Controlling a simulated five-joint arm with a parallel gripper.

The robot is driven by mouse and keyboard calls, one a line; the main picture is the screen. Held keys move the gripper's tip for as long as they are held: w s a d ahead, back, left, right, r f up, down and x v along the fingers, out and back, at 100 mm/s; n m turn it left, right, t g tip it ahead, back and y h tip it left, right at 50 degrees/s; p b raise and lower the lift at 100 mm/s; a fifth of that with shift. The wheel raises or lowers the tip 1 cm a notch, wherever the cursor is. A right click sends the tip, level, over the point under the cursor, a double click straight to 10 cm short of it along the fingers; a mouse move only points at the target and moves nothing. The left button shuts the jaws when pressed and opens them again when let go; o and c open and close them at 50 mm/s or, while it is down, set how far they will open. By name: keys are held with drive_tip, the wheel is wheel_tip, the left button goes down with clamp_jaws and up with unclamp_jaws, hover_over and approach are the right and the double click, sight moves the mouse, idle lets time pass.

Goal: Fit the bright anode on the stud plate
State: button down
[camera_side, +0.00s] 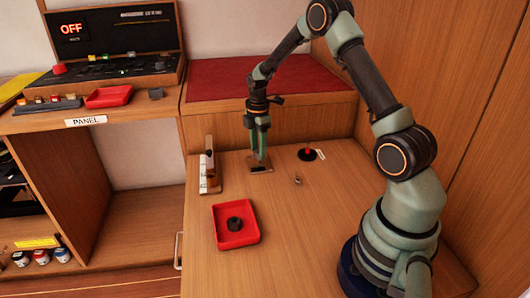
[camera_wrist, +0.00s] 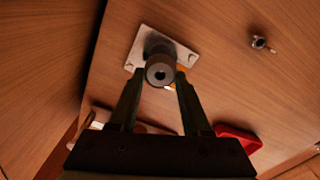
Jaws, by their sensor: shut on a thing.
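My gripper (camera_wrist: 158,85) is shut on a grey, round anode (camera_wrist: 160,74) with a dark hole in its end face. The anode is in front of the pale metal stud plate (camera_wrist: 187,57) in the wrist view and hides its middle, including any stud. In the side view my gripper (camera_side: 260,157) points straight down at the small stud plate (camera_side: 262,168) on the wooden worktop. The anode is too small to make out there. I cannot tell whether the anode touches the plate. A dark ring-shaped piece (camera_side: 235,223) lies in a red tray (camera_side: 222,239).
A small metal fitting (camera_side: 296,180) lies right of the plate; it also shows in the wrist view (camera_wrist: 260,43). A black disc (camera_side: 306,155) with a red part is further right.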

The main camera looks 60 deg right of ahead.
drive_tip(key=shift+f, duration=1.25)
drive_tip(key=shift+c, duration=1.4)
unclamp_jaws()
drive_tip(key=shift+r, duration=3)
drive_tip(key=shift+r, duration=0.1)
wheel_tip(320, 180, up, 12)
